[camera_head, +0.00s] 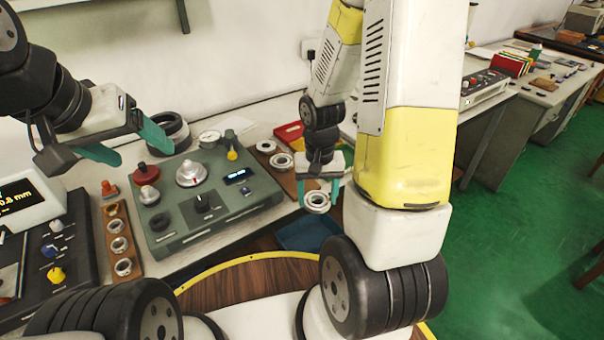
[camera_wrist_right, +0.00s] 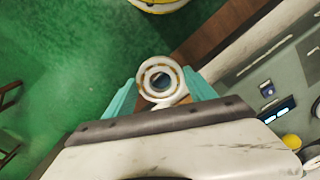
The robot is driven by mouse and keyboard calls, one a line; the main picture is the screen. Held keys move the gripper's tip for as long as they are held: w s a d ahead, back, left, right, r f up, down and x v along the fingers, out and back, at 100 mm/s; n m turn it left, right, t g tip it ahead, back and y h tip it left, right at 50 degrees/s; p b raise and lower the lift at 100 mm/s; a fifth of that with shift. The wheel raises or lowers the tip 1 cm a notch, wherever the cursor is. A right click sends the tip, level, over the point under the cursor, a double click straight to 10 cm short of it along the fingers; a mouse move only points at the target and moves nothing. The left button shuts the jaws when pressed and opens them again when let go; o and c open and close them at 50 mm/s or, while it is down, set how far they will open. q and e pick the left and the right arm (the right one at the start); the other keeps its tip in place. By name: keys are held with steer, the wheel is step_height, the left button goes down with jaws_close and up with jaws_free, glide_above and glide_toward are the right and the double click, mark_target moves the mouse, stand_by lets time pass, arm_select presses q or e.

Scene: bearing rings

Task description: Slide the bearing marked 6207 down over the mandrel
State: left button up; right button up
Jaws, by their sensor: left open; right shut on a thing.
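My right gripper (camera_head: 320,185) is shut on a bearing ring (camera_head: 317,201), held in front of the bench edge. In the right wrist view the bearing (camera_wrist_right: 160,64) sits between the two teal fingertips (camera_wrist_right: 160,92), with its bore facing the camera. I cannot read any number on it, so I cannot tell whether it is the 6207. My left gripper (camera_head: 130,146) is open and empty, above the left part of the bench. I cannot pick out the mandrel with certainty in either view.
A grey-green control box (camera_head: 205,198) with knobs stands on the bench. A wooden strip (camera_head: 113,240) with several rings lies left of it; another wooden board (camera_head: 290,183) with rings lies right. A blue bin (camera_head: 306,233) sits below the bench edge. Black rings (camera_head: 170,131) stand behind.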

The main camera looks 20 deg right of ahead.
steer(key=shift+r, duration=2.95)
